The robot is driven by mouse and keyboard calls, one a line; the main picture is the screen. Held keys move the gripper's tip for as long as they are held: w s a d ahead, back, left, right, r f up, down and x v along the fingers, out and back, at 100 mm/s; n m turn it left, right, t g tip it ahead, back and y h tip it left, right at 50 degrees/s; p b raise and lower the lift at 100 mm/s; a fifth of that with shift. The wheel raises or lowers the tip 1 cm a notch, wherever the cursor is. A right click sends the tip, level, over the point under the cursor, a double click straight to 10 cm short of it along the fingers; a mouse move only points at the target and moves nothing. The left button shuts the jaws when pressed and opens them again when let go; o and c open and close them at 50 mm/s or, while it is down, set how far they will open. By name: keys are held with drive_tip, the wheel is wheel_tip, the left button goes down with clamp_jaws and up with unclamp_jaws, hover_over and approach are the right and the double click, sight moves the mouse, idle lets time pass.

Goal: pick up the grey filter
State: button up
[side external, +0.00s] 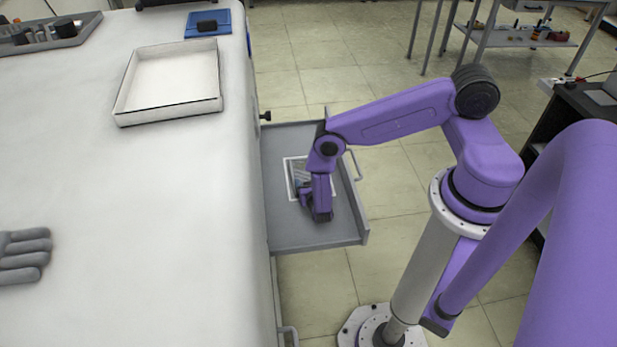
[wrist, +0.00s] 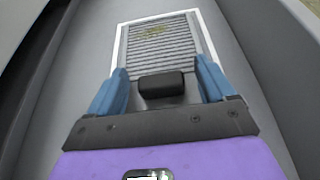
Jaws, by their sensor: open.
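The grey filter (wrist: 158,45) is a ribbed grey panel with a pale outline around it and a dark block-shaped handle (wrist: 161,86). It lies flat in the open grey drawer (side external: 318,232). In the side external view the filter (side external: 299,171) is partly hidden by my wrist. My gripper (wrist: 161,68) is open, pointing down into the drawer. Its two blue fingers stand on either side of the dark handle, with a visible gap on both sides. In the side external view my gripper (side external: 313,208) hides the handle.
The drawer's raised front wall (side external: 352,198) is close to my arm. On the white worktop (side external: 130,220) are an empty white tray (side external: 170,82), a blue panel with a black handle (side external: 195,29), a grey tray of small items (side external: 60,42) and a grey glove (side external: 22,257).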

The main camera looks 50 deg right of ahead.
drive_tip(key=c, duration=1.1)
drive_tip(key=shift+o, duration=0.2)
drive_tip(key=shift+r, duration=0.1)
